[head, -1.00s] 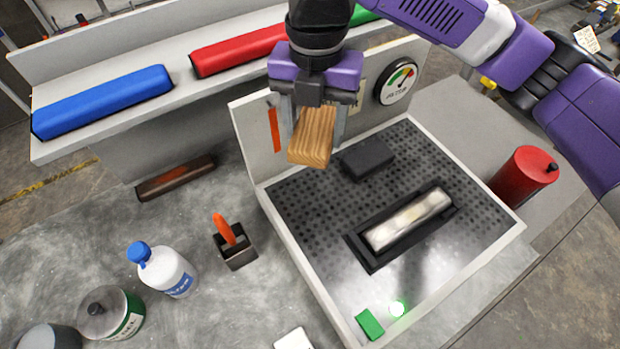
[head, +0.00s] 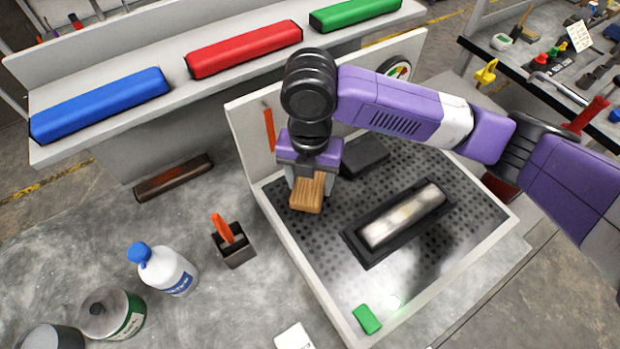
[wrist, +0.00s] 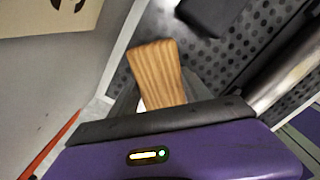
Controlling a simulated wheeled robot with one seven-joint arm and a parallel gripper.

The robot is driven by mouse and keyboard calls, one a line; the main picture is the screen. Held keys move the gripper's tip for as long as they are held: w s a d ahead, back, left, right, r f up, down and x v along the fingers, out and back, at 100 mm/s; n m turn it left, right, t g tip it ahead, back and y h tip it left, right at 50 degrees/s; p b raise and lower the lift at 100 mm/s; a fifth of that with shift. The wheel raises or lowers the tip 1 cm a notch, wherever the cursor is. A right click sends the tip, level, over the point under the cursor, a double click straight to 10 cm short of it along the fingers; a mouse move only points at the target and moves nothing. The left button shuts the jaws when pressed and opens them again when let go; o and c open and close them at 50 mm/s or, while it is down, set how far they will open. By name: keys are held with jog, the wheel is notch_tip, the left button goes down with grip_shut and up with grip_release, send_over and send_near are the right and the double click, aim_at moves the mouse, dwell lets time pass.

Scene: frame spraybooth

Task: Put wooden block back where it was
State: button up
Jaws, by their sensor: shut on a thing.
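The wooden block (head: 307,193) is light brown with striped grain. My gripper (head: 308,186) is shut on it, at the back left part of the perforated booth floor (head: 285,205). In the wrist view the block (wrist: 158,72) sticks out beyond the gripper's dark front edge, over the perforated floor. The fingertips are mostly hidden there. I cannot tell whether the block touches the floor.
A dark block (head: 364,157) lies on the floor right of my gripper. A black-framed tray with a pale bar (head: 403,216) lies in front of it. A green block (head: 366,319) is at the front. The booth's back panel (head: 246,140) stands close behind my gripper.

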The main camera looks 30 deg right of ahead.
aim_at(310, 181)
jog(key=shift+f, duration=0.2)
jog(key=shift+f, duration=0.1)
jog(key=o, duration=1.3)
notch_tip(310, 181, up, 12)
jog(key=shift+r+b, duration=0.15)
jog(key=shift+b, duration=0.6)
